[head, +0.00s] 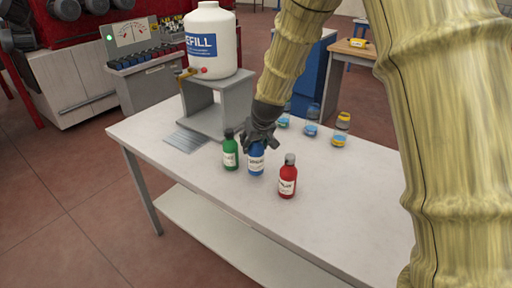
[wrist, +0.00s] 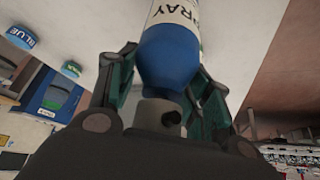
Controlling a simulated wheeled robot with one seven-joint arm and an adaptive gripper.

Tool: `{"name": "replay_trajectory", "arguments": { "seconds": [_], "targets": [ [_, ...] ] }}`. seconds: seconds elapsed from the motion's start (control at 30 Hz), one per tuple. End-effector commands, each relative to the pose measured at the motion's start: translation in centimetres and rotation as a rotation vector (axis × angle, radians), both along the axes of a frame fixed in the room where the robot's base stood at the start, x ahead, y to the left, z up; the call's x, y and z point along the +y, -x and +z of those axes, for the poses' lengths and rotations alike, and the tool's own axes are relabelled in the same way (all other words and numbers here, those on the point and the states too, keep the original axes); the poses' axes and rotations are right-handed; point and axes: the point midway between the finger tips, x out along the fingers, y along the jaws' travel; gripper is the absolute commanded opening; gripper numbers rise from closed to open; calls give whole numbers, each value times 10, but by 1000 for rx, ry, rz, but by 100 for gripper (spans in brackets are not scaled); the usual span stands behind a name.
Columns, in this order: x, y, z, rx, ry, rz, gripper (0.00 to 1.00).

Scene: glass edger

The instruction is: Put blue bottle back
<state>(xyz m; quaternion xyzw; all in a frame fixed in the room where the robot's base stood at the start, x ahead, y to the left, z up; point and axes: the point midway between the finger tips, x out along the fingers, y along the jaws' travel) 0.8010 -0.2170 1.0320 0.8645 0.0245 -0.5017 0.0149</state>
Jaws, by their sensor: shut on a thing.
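The blue bottle (head: 256,164) is upright at the white table, between the green bottle (head: 230,154) and the red bottle (head: 288,178). It has a white label. My gripper (head: 262,138) is over its top and shut on its neck. In the wrist view the blue bottle (wrist: 168,60) sits between the two fingers of my gripper (wrist: 170,95), and its grey cap points toward the camera. I cannot tell whether its base touches the table. The gripper hides its cap in the head view.
A white refill jug (head: 210,42) stands on a grey stand (head: 218,110) at the back left of the table (head: 340,215). Clear containers (head: 311,128) with blue contents stand behind the gripper. The front right tabletop is clear. My arm covers the right side.

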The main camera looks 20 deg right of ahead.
Motion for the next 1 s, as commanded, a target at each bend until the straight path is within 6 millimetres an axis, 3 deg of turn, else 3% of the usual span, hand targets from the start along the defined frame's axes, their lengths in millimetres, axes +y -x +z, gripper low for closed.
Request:
{"name": "replay_trajectory", "arguments": {
  "seconds": [0.2, 0.53, 0.93, 0.97, 1.0],
  "targets": [
    [-5, -11, 0, 0, 0, -2, 0],
    [-5, -9, -34, 1, -1, -3, 0],
    [-5, -9, -39, -1, 0, -2, 0],
    [-5, -9, -39, 0, 0, -2, 51],
    [-5, -9, -38, 0, 0, -2, 58]
  ]
}}
